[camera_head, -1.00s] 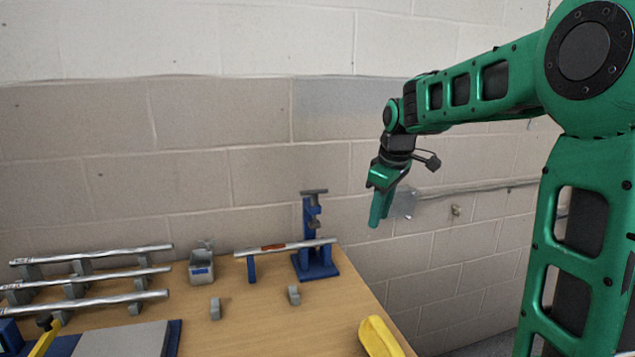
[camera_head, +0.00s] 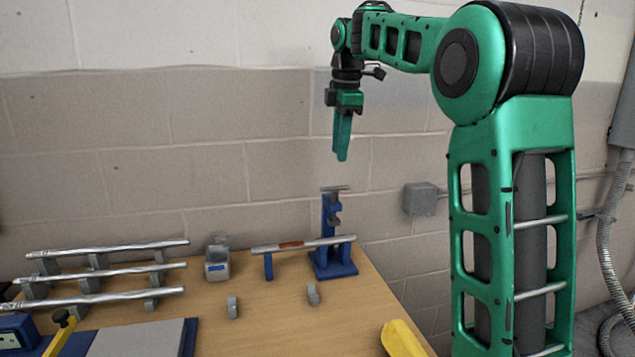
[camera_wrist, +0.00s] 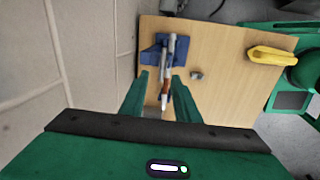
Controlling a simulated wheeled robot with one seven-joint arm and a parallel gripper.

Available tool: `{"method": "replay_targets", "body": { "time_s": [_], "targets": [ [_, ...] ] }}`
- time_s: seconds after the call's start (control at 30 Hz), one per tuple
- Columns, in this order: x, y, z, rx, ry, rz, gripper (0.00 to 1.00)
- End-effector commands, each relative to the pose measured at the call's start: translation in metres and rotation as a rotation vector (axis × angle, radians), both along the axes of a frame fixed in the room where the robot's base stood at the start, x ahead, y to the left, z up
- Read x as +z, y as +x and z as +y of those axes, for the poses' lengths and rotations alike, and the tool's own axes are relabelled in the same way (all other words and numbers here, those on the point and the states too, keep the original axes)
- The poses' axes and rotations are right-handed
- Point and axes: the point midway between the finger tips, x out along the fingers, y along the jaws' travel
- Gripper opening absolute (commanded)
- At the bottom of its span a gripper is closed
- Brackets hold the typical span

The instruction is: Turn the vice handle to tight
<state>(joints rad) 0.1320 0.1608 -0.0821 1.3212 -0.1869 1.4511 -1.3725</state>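The blue vice (camera_head: 333,240) stands at the right back of the wooden table, upright. Its handle (camera_head: 335,188) is a grey crossbar on top, lying roughly level. A metal pipe (camera_head: 285,245) with an orange-red band runs through the vice, and a blue rest stands under its left part. My gripper (camera_head: 341,152) hangs pointing down in the air above the handle, apart from it. In the wrist view my gripper (camera_wrist: 162,75) has its two green fingers apart with nothing held. The vice's blue base (camera_wrist: 153,54) and the pipe show beyond the fingers there.
Several metal pipes (camera_head: 105,271) lie on grey supports at the left. A grey box (camera_head: 217,264) and small grey blocks (camera_head: 313,295) stand on the table (camera_head: 270,325). A yellow object (camera_head: 402,338) is at the front right. A block wall stands close behind.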

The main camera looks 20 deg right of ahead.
Motion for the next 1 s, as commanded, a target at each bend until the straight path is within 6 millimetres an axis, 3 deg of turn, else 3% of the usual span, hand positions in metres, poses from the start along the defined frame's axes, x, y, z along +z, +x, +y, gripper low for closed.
{"method": "replay_targets", "body": {
  "time_s": [0.07, 0.17, 0.7, 1.0],
  "targets": [
    [0.009, -0.007, -0.002, 0.023, -0.007, -0.001, 0.29],
    [0.006, -0.009, -0.005, 0.030, -0.009, 0.002, 0.29],
    [-0.078, 0.006, -0.015, 0.019, -0.008, 0.003, 0.29],
    [-0.094, 0.010, -0.016, 0.019, -0.008, 0.000, 0.29]
  ]
}}
